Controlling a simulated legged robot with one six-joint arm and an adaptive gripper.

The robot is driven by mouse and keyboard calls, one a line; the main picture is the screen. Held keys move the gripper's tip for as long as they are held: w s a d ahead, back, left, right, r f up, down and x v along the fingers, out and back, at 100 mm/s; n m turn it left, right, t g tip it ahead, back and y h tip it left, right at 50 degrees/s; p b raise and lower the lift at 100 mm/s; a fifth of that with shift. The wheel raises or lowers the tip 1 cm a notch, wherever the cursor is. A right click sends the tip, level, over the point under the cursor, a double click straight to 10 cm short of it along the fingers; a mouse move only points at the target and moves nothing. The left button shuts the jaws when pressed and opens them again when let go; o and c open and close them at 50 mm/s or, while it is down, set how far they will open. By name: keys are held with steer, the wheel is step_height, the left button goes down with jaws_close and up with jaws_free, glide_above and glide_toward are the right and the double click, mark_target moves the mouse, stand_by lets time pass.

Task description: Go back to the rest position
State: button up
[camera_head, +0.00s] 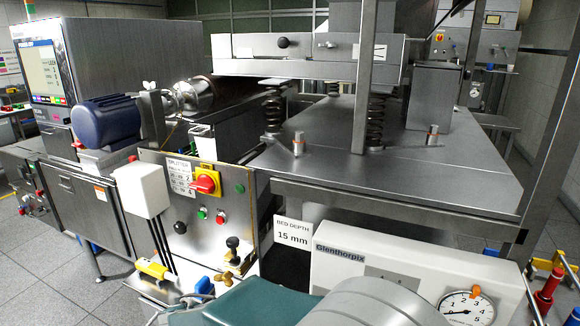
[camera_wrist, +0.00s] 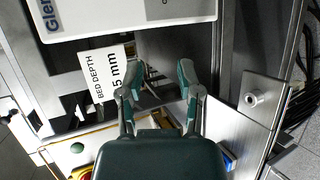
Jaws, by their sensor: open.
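My gripper (camera_wrist: 158,80) shows in the wrist view with its two teal fingers spread apart and nothing between them. Beyond the fingers is the front of the machine, with the white "BED DEPTH 15 mm" label (camera_wrist: 108,78) just left of the left finger. The label also shows in the head view (camera_head: 293,236). In the head view, a teal part and a grey rounded part of my own arm fill the bottom edge, and the fingertips cannot be made out there.
A control panel (camera_head: 165,222) with a red rotary switch (camera_head: 205,182) and levers stands left of my arm. A white Glenthorpix box with a dial gauge (camera_head: 466,306) is at the lower right. The steel table (camera_head: 430,165) lies behind. Open tiled floor (camera_head: 60,265) shows at the lower left.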

steer(key=s+d+r+m+g+y, duration=0.2)
steer(key=s+d+g, duration=0.15)
steer(key=d, duration=0.35)
steer(key=s+d+r+m+g+y, duration=0.1)
steer(key=s+d+m+g, duration=0.2)
steer(key=d, duration=0.5)
steer(key=s+d+r+m+t+y, duration=0.1)
steer(key=s+d+m+y, duration=0.1)
steer(key=s, duration=0.4)
steer(key=s+d+r+m+t+y, duration=0.2)
steer(key=s+y, duration=0.3)
steer(key=shift+s+d+m, duration=0.15)
steer(key=shift+s+m, duration=0.15)
steer(key=shift+s, duration=0.05)
steer(key=shift+r, duration=0.1)
